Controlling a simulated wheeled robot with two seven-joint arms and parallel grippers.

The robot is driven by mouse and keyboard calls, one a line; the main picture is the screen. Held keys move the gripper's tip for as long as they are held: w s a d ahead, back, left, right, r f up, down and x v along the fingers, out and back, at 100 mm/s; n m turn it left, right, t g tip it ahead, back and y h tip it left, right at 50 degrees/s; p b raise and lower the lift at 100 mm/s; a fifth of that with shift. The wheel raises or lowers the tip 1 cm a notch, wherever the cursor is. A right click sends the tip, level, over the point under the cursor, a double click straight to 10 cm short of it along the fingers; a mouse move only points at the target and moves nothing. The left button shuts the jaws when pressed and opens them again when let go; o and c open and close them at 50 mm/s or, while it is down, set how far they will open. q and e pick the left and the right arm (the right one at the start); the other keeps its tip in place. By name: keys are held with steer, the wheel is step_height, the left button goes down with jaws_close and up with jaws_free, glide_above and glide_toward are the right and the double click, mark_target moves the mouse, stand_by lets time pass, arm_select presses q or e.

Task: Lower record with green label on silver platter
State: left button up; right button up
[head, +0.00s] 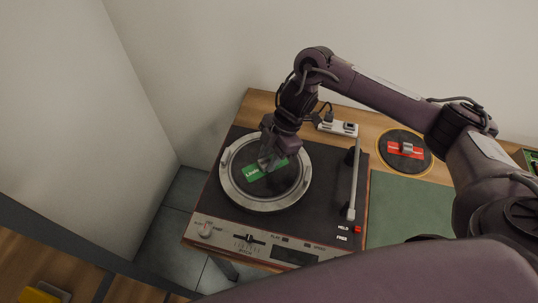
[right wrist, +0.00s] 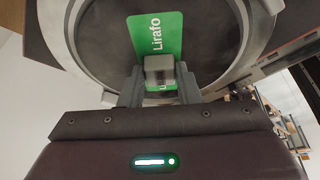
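The black record with the green label (head: 253,173) is over the silver platter (head: 228,190) of the turntable, lying flat and roughly centred inside its rim. I cannot tell whether it touches the platter. My right gripper (head: 268,163) points down at the middle of the record. In the right wrist view, its two fingers (right wrist: 160,85) stand on either side of the grey block (right wrist: 159,68) on the green label (right wrist: 157,35), apparently gripping it. The fingers and block hide part of the label. My left gripper is not in view.
The tonearm (head: 354,185) stands right of the platter. A record with a red label (head: 406,149) lies farther right on the wooden top, behind a green mat (head: 405,205). A white power strip (head: 338,127) is at the back. Walls stand behind and left.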

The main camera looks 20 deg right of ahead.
steer(key=o, duration=0.5)
steer(key=p+v, duration=0.2)
steer(key=v, duration=0.2)
steer(key=a+p+v, duration=0.1)
steer(key=p+v, duration=0.1)
steer(key=v, duration=0.3)
steer(key=a+r+p+v, duration=0.1)
steer(key=p+v, duration=0.2)
steer(key=v, duration=0.1)
steer(key=shift+s+r, duration=0.1)
steer(key=shift+s, duration=0.1)
stand_by(0.4)
stand_by(0.9)
